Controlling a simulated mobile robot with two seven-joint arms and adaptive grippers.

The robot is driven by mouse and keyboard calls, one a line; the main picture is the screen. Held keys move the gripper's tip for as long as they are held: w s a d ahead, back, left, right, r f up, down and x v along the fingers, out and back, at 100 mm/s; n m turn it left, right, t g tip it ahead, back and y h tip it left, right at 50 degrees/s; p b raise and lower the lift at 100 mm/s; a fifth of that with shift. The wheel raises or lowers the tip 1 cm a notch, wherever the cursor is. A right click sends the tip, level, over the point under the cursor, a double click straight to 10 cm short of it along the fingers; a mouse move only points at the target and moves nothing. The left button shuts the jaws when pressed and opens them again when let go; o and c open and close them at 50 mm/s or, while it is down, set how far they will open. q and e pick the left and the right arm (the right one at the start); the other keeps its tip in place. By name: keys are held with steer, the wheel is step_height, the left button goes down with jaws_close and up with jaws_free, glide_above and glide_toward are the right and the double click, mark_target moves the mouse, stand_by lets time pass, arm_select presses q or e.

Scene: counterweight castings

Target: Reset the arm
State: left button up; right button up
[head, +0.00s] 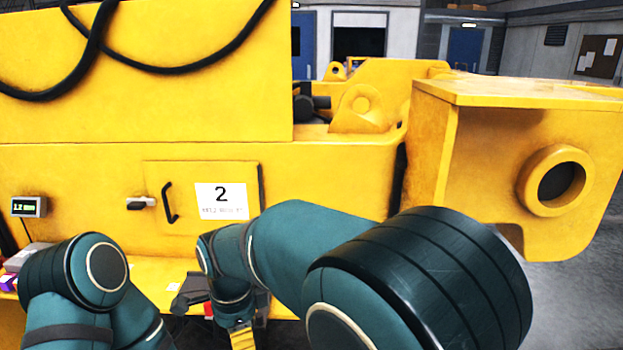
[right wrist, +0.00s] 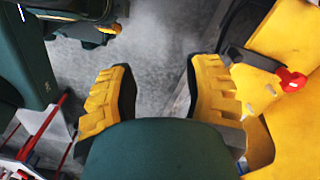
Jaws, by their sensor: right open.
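My right arm reaches in from the right in the head view, bent, with its teal forearm pointing left and its wrist turned down. The right gripper (head: 242,338) shows only partly at the bottom edge of the head view. In the right wrist view the right gripper (right wrist: 160,85) has its two yellow ribbed fingers wide apart. Only grey floor shows between them, and it holds nothing. My left arm shows at the lower left of the head view, bent at a joint. I cannot make out its gripper there.
A large yellow casting fills the head view, with a panel door (head: 178,214) and a label marked 2 (head: 221,201). A yellow block with a round bore (head: 480,165) juts out at right. A small display (head: 28,207) sits at left. A red knob (right wrist: 291,80) shows near the right gripper.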

steer(key=s+d+f+n+y, duration=0.15)
steer(key=d+f+n, duration=0.25)
steer(key=d+f, duration=0.65)
steer(key=s+d+f+n+y, duration=0.1)
steer(key=s+d+f+n, duration=0.15)
steer(key=d+f, duration=0.8)
steer(key=s+d+f+n+t+y, duration=0.1)
steer(key=s+d+f+n, duration=0.1)
steer(key=s+f+n, duration=0.3)
steer(key=shift+s+f+t, duration=0.3)
steer(key=shift+s+f, duration=0.3)
steer(key=shift+s, duration=0.5)
steer(key=shift+y, duration=0.25)
